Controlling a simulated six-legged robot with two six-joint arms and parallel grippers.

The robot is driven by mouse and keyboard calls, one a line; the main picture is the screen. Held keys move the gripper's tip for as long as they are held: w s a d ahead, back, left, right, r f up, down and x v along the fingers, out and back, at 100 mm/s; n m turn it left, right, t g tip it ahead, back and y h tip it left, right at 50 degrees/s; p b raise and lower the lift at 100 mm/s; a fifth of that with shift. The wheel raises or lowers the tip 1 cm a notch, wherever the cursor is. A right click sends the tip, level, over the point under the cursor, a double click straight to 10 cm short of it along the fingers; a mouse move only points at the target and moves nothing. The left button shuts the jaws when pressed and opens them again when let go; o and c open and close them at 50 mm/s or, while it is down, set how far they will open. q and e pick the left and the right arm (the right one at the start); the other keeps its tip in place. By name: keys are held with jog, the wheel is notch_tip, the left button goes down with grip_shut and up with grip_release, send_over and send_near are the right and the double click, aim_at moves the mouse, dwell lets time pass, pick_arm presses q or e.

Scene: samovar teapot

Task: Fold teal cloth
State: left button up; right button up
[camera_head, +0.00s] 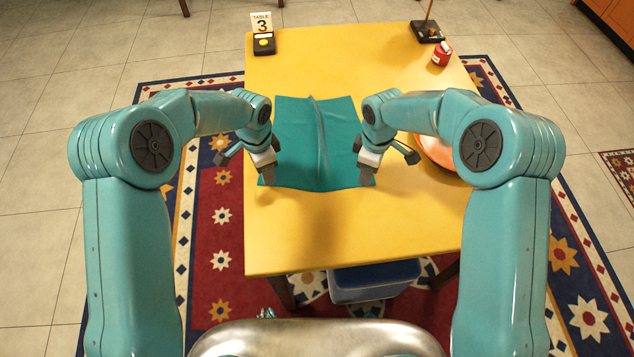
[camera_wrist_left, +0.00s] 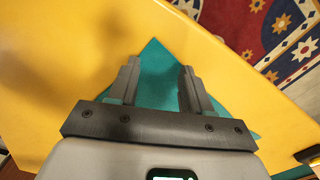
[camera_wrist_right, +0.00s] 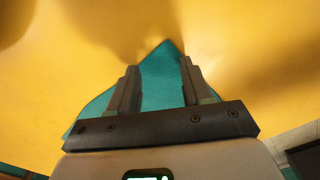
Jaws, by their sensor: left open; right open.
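The teal cloth (camera_head: 314,130) lies spread on the yellow table, with a raised crease running lengthwise down its middle. My left gripper (camera_head: 268,178) is open at the cloth's near left corner. In the left wrist view that corner of the cloth (camera_wrist_left: 155,75) shows between the open fingers (camera_wrist_left: 160,85). My right gripper (camera_head: 366,178) is open at the near right corner. In the right wrist view the cloth's corner (camera_wrist_right: 162,72) lies between the open fingers (camera_wrist_right: 158,85). I cannot tell whether the fingers touch the cloth.
The yellow table (camera_head: 330,230) is clear in front of the cloth. An orange round dish (camera_head: 434,150) is at the right, partly hidden by my right arm. A table-number stand (camera_head: 263,34), a red container (camera_head: 442,54) and a dark holder (camera_head: 427,32) stand at the back. A blue bin (camera_head: 374,282) sits below the near edge.

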pick_arm(q)
jog(key=shift+s+a+f, duration=0.1)
jog(key=shift+s+f, duration=0.05)
jog(key=shift+f, duration=0.15)
pick_arm(e)
jog(key=shift+s+a+f, duration=0.1)
jog(key=shift+s+f, duration=0.05)
jog(key=shift+f, duration=0.1)
pick_arm(q)
jog(key=shift+w+f, duration=0.15)
jog(key=shift+w, duration=0.05)
pick_arm(e)
jog(key=shift+w+f, duration=0.15)
jog(key=shift+w, duration=0.05)
pick_arm(q)
jog(key=shift+s+f+b, duration=0.1)
jog(key=shift+f+b, duration=0.05)
jog(key=shift+b, duration=0.15)
pick_arm(e)
jog(key=shift+s+f, duration=0.1)
jog(key=shift+f, duration=0.05)
pick_arm(q)
grip_shut()
pick_arm(e)
jog(key=shift+f, duration=0.1)
grip_shut()
